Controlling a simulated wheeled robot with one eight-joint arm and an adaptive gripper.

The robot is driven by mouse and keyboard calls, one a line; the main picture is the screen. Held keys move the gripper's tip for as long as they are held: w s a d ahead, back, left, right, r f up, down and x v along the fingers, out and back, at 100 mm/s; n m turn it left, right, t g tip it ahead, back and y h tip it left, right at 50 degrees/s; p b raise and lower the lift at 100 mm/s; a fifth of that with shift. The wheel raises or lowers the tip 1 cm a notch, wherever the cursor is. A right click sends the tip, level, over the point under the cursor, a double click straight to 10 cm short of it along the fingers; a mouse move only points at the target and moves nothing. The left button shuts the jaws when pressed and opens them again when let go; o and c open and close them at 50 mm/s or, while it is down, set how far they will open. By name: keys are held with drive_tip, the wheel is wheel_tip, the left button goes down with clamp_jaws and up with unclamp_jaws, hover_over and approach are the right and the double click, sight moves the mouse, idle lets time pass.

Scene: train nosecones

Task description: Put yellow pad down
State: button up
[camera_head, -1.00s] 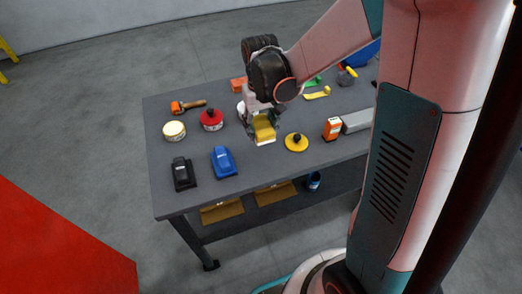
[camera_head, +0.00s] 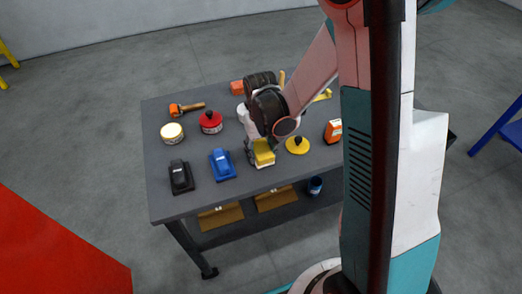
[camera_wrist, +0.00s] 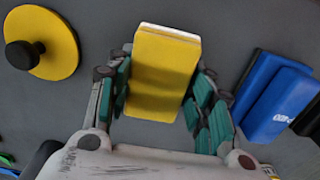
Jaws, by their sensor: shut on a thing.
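The yellow pad (camera_head: 264,158), a block with a pale edge, is at the front part of the dark grey table (camera_head: 205,140). My gripper (camera_head: 260,147) is shut on it from above, partly hidden by my arm in the head view. In the wrist view the pad (camera_wrist: 163,75) sits between the green finger pads of my gripper (camera_wrist: 160,92), one set on each side. The pad is low, close to the tabletop. I cannot tell whether it touches the table.
A yellow disc with a black knob (camera_head: 297,146) lies just right of the pad. A blue sander-like block (camera_head: 222,165) and a black one (camera_head: 180,177) stand to the left. A red round tool (camera_head: 211,122) and an orange box (camera_head: 333,131) are nearby.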

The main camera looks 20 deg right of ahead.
drive_tip(key=shift+f, duration=0.1)
drive_tip(key=shift+f+b, duration=0.2)
drive_tip(key=shift+b, duration=0.15)
drive_tip(key=o, duration=0.8)
drive_tip(key=shift+s, duration=0.1)
drive_tip(key=o, duration=0.3)
drive_tip(key=shift+f, duration=0.1)
